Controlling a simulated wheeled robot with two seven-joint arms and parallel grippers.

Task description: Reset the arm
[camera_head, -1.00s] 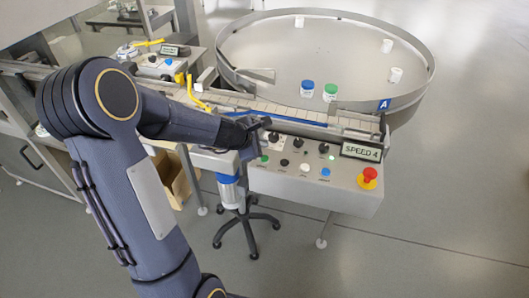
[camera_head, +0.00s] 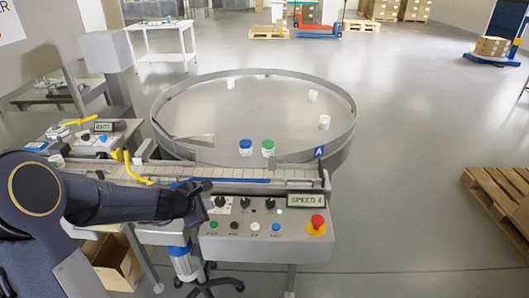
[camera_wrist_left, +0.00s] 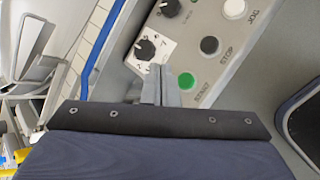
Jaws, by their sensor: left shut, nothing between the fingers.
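My left arm reaches in from the left in the head view. Its gripper (camera_head: 200,208) is at the left end of the grey control panel (camera_head: 262,248), near a black knob (camera_head: 219,202). In the left wrist view the fingers (camera_wrist_left: 160,82) are together and empty, between a black knob (camera_wrist_left: 145,48) on a white plate and the green START button (camera_wrist_left: 187,80). Whether they touch the panel is unclear. The display (camera_head: 306,199) reads SPEED 4. My right gripper is not in view.
Behind the panel run a conveyor (camera_head: 240,173) and a round turntable (camera_head: 270,105) carrying several jars, two with blue and green lids. A red emergency button (camera_head: 317,222) is at the panel's right. A cardboard box (camera_head: 118,262) stands below. The floor at right is mostly clear.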

